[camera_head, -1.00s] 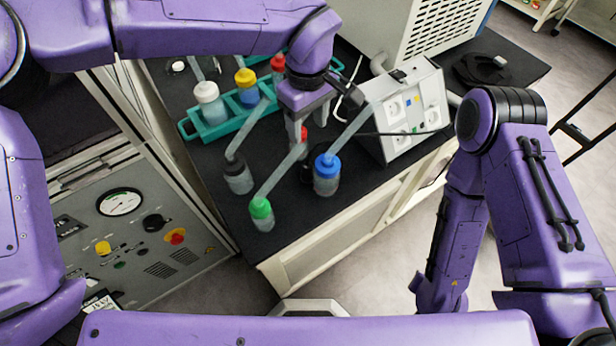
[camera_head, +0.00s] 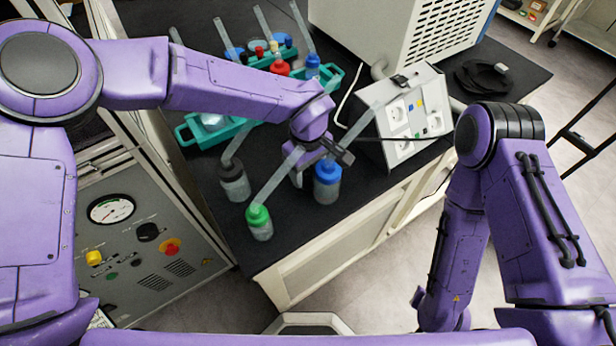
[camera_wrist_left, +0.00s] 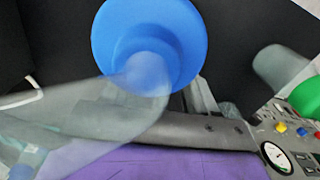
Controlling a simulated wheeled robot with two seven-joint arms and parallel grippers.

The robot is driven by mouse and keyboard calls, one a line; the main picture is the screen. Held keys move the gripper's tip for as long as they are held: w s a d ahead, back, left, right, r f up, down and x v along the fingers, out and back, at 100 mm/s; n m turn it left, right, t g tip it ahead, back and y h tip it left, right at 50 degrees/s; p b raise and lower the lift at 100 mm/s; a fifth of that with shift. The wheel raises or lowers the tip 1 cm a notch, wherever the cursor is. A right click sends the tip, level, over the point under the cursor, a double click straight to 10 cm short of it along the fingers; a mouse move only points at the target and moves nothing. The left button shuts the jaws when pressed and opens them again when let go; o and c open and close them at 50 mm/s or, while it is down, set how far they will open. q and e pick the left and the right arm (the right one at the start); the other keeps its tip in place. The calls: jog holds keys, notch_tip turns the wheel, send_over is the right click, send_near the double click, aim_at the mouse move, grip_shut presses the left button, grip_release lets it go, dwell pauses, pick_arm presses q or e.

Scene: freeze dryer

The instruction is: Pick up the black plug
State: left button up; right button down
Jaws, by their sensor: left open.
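My left gripper (camera_head: 318,164) is open, low over the black bench beside the blue-capped bottle (camera_head: 327,181), with no object visible in its jaws. In the left wrist view the blue cap (camera_wrist_left: 145,40) and its blurred translucent spout fill the middle, very near the gripper. A black cable (camera_head: 385,136) runs across the front of the white socket box (camera_head: 425,112) toward the left gripper. I cannot make out a black plug clearly; the area around the jaws is dark and partly hidden by my wrist. My right gripper is out of view.
A green-capped bottle (camera_head: 259,222) and a dark-capped bottle (camera_head: 234,180) stand left of the gripper, spouts angled up. A teal rack (camera_head: 188,131) with bottles is behind my left arm. A coiled black cable (camera_head: 485,77) lies at the back right. The bench's front edge is close.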

pick_arm(q)
grip_shut()
jog(key=shift+r, duration=0.15)
